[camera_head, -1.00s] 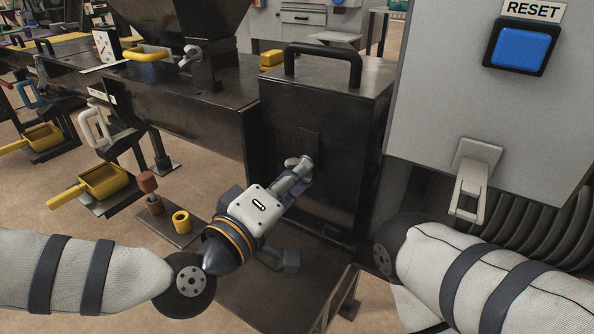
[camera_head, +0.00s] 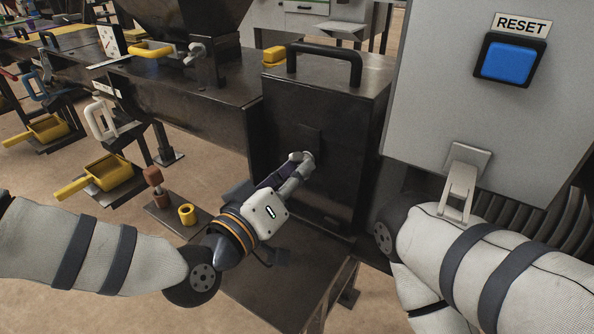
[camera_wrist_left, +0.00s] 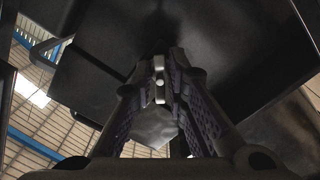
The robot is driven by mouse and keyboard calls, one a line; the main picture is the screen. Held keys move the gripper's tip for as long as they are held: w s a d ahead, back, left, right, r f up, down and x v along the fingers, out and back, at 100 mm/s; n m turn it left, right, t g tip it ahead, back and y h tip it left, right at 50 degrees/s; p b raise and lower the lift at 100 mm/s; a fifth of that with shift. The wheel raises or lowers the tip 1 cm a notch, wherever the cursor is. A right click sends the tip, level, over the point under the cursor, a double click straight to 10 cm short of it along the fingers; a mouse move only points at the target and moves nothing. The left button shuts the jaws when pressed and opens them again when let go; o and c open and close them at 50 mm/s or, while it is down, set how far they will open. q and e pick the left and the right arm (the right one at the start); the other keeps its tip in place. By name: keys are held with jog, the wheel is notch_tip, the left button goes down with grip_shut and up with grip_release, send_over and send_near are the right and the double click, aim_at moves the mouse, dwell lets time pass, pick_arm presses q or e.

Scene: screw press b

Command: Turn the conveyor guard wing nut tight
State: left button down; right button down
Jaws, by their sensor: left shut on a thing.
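The conveyor guard (camera_head: 322,110) is a dark metal box with a black handle on top. Its wing nut sits on the front face, mostly hidden in the head view by my left gripper (camera_head: 300,162). In the left wrist view the wing nut (camera_wrist_left: 159,78) shows as a small light grey metal piece between the two fingertips. My left gripper is shut on it, reaching it from the lower left. My right forearm is at the right of the head view, but its gripper is not visible.
A grey cabinet with a blue RESET button (camera_head: 509,60) and a light grey latch (camera_head: 460,185) stands at the right. A yellow ring (camera_head: 187,214) and a brown-topped post (camera_head: 154,180) are on a low plate at the left. Dark machine metal lies below my gripper.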

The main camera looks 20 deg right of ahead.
pick_arm(q)
jog(key=c, duration=1.7)
grip_release()
jog(key=shift+a, duration=0.1)
jog(key=v, duration=1.2)
